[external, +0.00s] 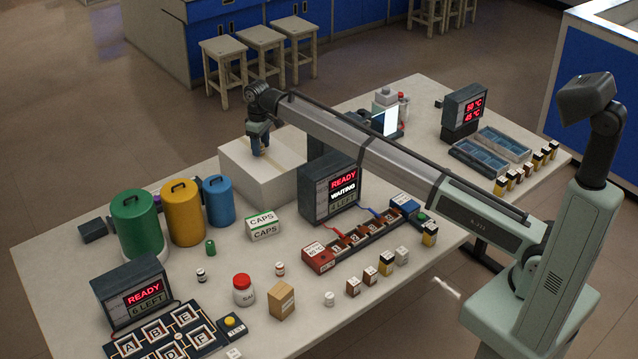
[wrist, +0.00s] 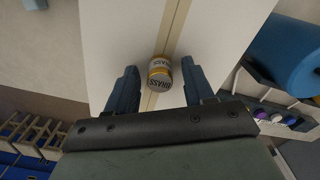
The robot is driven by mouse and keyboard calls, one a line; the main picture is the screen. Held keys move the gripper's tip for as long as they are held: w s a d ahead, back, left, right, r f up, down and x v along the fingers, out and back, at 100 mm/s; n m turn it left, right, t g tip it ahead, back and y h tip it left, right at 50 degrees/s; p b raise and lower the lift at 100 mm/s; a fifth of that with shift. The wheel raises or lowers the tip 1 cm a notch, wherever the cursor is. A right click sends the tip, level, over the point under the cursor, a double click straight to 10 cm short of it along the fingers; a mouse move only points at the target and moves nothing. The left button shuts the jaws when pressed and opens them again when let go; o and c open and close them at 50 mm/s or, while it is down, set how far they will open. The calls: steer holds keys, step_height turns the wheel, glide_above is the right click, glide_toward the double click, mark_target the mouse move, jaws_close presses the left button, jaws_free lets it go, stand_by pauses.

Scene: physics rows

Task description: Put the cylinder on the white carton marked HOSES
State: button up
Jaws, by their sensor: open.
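A large white carton (external: 240,172) with a tape strip along its top stands at the back of the table. No HOSES marking is readable on it. The carton's top (wrist: 112,30) fills much of the wrist view. A cylinder (wrist: 160,73) with a gold band and a label reading BRASS is on the carton top, over the tape strip. My gripper (external: 260,150) is low over the carton; in the wrist view my gripper (wrist: 158,64) is open. Its fingers are on either side of the cylinder, with gaps visible. The cylinder cannot be made out in the external view.
A READY/WAITING display (external: 328,190) stands close to the carton's right. A blue canister (external: 218,201), a yellow one (external: 183,212) and a green one (external: 137,225) stand to its left. A small CAPS carton (external: 264,227) is in front. Several jars and small boxes occupy the front.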

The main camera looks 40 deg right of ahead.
step_height(320, 180, up, 12)
steer(key=shift+f, duration=0.2)
stand_by(0.6)
